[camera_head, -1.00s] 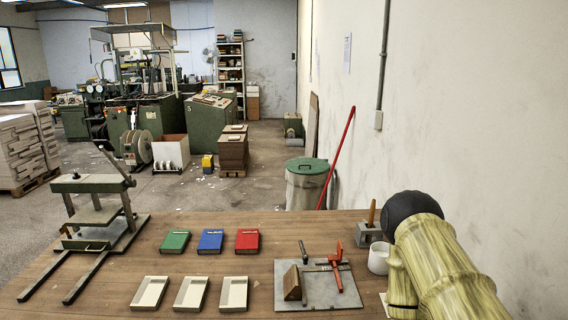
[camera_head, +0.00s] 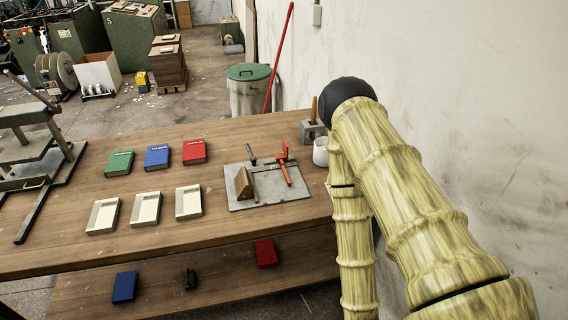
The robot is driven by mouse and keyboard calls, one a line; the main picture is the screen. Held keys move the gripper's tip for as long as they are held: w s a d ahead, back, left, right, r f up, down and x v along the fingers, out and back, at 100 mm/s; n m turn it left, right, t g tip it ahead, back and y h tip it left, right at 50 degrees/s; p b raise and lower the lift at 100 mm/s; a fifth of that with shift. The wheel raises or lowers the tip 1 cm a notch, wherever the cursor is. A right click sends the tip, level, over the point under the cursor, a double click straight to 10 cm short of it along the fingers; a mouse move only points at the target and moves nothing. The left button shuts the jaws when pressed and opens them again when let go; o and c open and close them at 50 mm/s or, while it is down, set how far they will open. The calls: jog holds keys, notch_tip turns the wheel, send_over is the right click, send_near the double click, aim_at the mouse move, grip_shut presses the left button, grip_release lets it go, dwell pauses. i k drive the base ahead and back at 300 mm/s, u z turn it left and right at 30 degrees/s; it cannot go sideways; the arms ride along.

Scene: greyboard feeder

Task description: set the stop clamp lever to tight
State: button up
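A grey plate (camera_head: 240,204) lies on the right part of the wooden workbench. On it are a brown wedge-shaped block (camera_head: 243,185), a thin bar (camera_head: 266,168), a small dark-handled lever (camera_head: 251,155) and a red clamp-like piece with a lever (camera_head: 284,163). I cannot tell from here which is the stop clamp lever or how it is set. My arm stands at the right of the view, beside the bench. My gripper is not visible in this view.
Green (camera_head: 119,163), blue (camera_head: 157,157) and red (camera_head: 194,151) books lie behind several pale trays (camera_head: 146,209). A white cup (camera_head: 321,152) and a grey holder (camera_head: 311,131) stand right of the plate. A press (camera_head: 40,165) is at left. A lower shelf (camera_head: 215,288) holds blue and red books.

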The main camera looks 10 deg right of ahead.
aim_at(253, 159)
jog(key=k, duration=0.5)
jog(key=u, duration=0.75)
jog(key=i, duration=0.75)
jog(key=z, duration=0.75)
